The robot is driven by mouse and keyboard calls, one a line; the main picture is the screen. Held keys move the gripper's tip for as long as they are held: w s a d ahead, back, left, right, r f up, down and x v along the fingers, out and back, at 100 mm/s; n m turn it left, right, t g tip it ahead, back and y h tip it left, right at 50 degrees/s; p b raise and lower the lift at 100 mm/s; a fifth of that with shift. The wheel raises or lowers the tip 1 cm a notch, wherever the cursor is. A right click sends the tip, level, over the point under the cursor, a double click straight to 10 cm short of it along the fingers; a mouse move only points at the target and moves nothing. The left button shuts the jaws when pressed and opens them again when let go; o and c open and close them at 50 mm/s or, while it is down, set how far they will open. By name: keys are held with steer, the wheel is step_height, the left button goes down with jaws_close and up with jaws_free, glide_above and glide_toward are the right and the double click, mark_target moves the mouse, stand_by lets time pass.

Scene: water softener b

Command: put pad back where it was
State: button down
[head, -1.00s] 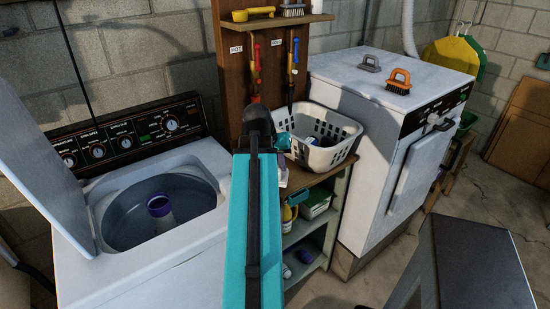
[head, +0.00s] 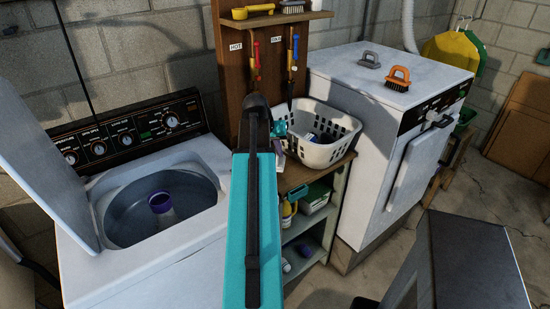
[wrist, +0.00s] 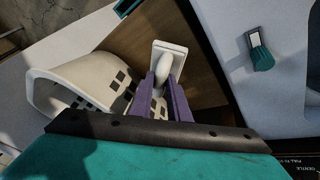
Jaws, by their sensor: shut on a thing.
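In the wrist view, my gripper (wrist: 164,82) has its purple fingers closed on the raised grip of a white pad (wrist: 178,52), which has a flat rectangular plate. The pad is over the brown wooden shelf top, beside the white basket. In the head view, my arm hides much of the gripper (head: 279,150) and the pad, left of the basket. I cannot tell whether the pad touches the shelf.
The white basket (head: 344,151) stands on the wooden shelf, between the open washer (head: 205,267) and the white dryer (head: 350,75). An orange brush (head: 398,82) and a grey one (head: 370,60) lie on the dryer. A teal-and-grey item (wrist: 260,52) lies on a white surface.

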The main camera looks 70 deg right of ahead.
steer(key=shift+w+d, duration=0.2)
steer(key=shift+d, duration=0.25)
step_height(320, 180, down, 2)
steer(key=shift+a+f+p, duration=0.1)
steer(key=shift+p, duration=0.6)
steer(key=shift+f, duration=0.7)
steer(key=shift+f, duration=0.1)
steer(key=c, duration=1.7)
jaws_free()
steer(key=shift+b+v, duration=1.05)
steer(key=shift+v, duration=5.05)
